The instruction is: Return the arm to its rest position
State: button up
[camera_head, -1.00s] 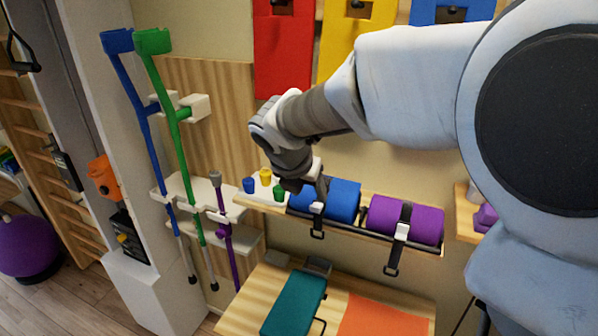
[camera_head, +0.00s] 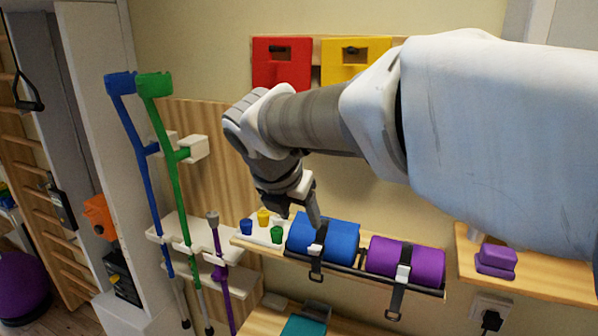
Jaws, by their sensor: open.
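My arm reaches in from the right side of the head view, with its wrist bent downward. My gripper (camera_head: 299,219) points down, open, just above the left end of the blue roll (camera_head: 330,240) on the wall shelf. Its fingers are small in view, and I cannot tell whether they touch the roll. Nothing shows between the fingers.
The wooden shelf (camera_head: 262,247) also carries small blue, yellow and green cups (camera_head: 277,234) and a strapped purple roll (camera_head: 420,260). Blue and green crutches (camera_head: 163,150) stand at the left. Red (camera_head: 281,64) and yellow boards hang behind my arm. A purple block (camera_head: 496,259) sits on the right shelf.

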jog(key=s+d+f+m+b, duration=0.2)
jog(key=s+m, duration=0.4)
jog(key=m, duration=0.4)
jog(key=s+d+f+m+y+b, duration=0.1)
jog(key=s+d+f+m, duration=0.4)
jog(key=m, duration=0.5)
jog(key=s+d+f+m+y+b, duration=0.1)
jog(key=s+d+f+m+b, duration=0.2)
jog(key=s+d+m, duration=0.4)
jog(key=s+f+m, duration=0.1)
jog(key=m, duration=0.2)
jog(key=shift+s+d+f+m, duration=0.15)
jog(key=shift+s+f+m, duration=0.15)
jog(key=shift+m, duration=0.1)
